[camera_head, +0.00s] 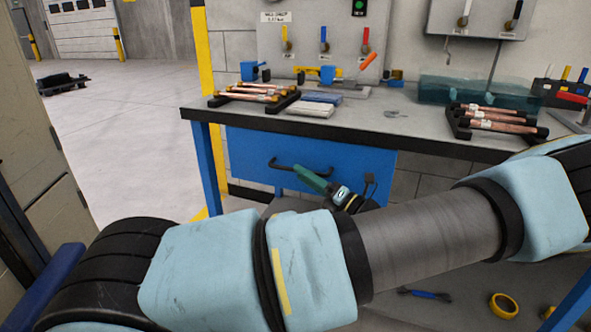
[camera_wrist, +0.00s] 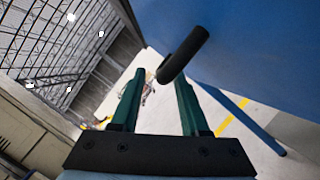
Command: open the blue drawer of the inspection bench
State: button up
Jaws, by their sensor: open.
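The blue drawer (camera_head: 250,150) sits under the bench top with its front looking flush, so it appears closed. Its black bar handle (camera_head: 285,166) runs across the front. In the wrist view the two green fingers (camera_wrist: 159,78) are apart, and the black handle (camera_wrist: 188,50) shows at the tips, overlapping the gap near the right finger. I cannot tell whether the fingers straddle or touch it. The blue drawer front (camera_wrist: 255,50) fills the upper right there.
The inspection bench (camera_head: 370,128) carries copper tubes on a left rack (camera_head: 258,92) and a right rack (camera_head: 500,120). A teal bin (camera_head: 450,90) stands at the back. A yellow tape roll (camera_head: 504,305) lies low at right.

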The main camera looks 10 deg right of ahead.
jog(key=shift+x, duration=1.7)
grip_shut()
